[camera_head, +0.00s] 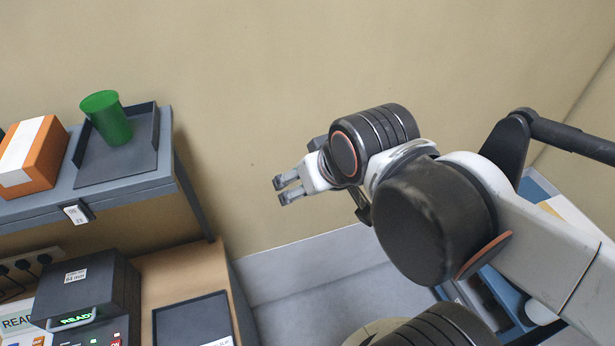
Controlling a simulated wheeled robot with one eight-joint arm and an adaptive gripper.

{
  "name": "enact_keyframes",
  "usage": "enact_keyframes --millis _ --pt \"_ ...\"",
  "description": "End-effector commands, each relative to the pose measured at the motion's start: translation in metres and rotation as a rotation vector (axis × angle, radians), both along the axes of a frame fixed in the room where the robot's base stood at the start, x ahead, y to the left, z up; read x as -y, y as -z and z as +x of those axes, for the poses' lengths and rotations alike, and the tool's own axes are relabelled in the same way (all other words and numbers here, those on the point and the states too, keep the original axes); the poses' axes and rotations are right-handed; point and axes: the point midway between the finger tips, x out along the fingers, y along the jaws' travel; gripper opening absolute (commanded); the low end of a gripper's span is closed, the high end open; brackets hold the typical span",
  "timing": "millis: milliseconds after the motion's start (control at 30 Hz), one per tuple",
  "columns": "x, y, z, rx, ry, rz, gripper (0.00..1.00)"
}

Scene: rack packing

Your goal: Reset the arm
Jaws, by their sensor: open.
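My gripper (282,190) is in the middle of the head view, at the end of my bent arm. It points left toward the shelf, with its two fingers apart and nothing between them. It hangs in free air in front of the beige wall, to the right of the shelf and touching nothing. My arm comes in from the right edge and hides part of the blue rack or crate behind it.
A shelf (125,192) at the left bears a green cup (112,126) in a dark tray (140,163) and an orange box (38,165). Below are a black device (90,285) with a "READY" display and a black tray (195,322). A partly hidden blue container (533,188) is at right.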

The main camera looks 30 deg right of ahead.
Motion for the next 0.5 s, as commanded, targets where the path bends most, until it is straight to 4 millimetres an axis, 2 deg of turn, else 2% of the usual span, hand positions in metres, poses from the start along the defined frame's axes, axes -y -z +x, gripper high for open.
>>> enact_keyframes --millis 167,267,367,500 --pt "0.000 0.003 0.000 0.000 -0.001 0.000 0.77" --pt "0.000 0.012 0.000 0.000 -0.001 0.000 0.77" --pt "0.000 0.029 0.000 0.000 -0.002 0.001 0.77" --pt "-0.001 0.062 0.000 0.000 -0.003 0.000 0.77"
